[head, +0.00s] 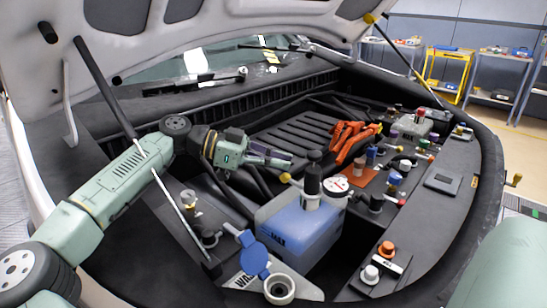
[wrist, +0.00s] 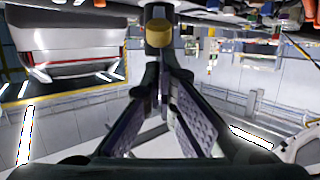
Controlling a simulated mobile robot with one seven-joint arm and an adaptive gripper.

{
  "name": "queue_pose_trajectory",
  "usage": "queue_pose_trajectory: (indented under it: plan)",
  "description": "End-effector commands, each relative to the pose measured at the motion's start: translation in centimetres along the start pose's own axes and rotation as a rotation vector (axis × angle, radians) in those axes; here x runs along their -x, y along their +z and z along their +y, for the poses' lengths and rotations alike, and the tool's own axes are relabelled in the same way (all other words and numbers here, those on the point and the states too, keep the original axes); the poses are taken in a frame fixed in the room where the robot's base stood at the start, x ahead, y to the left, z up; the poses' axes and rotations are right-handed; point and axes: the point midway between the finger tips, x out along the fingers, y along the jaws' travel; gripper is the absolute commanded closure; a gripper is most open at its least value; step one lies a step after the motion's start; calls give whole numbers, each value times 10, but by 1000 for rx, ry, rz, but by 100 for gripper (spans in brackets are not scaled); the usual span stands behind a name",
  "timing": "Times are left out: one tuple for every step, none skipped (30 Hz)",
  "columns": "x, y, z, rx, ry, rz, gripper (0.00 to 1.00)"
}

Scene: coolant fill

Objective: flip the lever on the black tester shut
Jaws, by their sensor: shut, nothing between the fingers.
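The black tester (head: 312,182) stands upright on the blue-and-white coolant tank, with a round white gauge (head: 335,184) on its right side. Its lever, with a yellow knob (head: 285,177), sticks out to the left and slightly up. My gripper (head: 289,159) is shut and empty, pointing right, just above the knob in the head picture; I cannot tell whether they touch. In the wrist view, my gripper's fingers (wrist: 165,85) converge, and a yellow round end (wrist: 158,28), likely the knob, shows just beyond the tips.
Several small fittings crowd the right ledge. The raised hood (head: 210,40) hangs overhead.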

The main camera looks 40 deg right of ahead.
Motion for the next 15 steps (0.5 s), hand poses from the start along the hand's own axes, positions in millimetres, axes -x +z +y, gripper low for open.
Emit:
queue_pose_trajectory:
  plan:
    - [0, 2, 2, 2, 1, 0, 100]
    - [0, 4, 3, 2, 0, 0, 100]
    - [2, 6, 4, 3, 0, 0, 100]
    - [2, 8, 4, 3, -1, 0, 100]
    - [4, 10, 4, 3, -1, 0, 100]
    - [5, 12, 4, 3, -1, 0, 100]
    - [6, 14, 4, 3, -1, 1, 100]
    - [6, 16, 4, 2, -1, 1, 100]
    - [7, 19, 4, 2, 0, 0, 100]
    - [8, 21, 4, 2, 0, 0, 100]
    - [8, 23, 4, 3, 0, -1, 100]
    - [7, 24, 4, 1, 0, -2, 100]
    - [7, 24, 4, 1, 0, -2, 100]
    - [7, 24, 4, 1, 0, -2, 100]
    - [7, 24, 4, 1, 0, -2, 100]
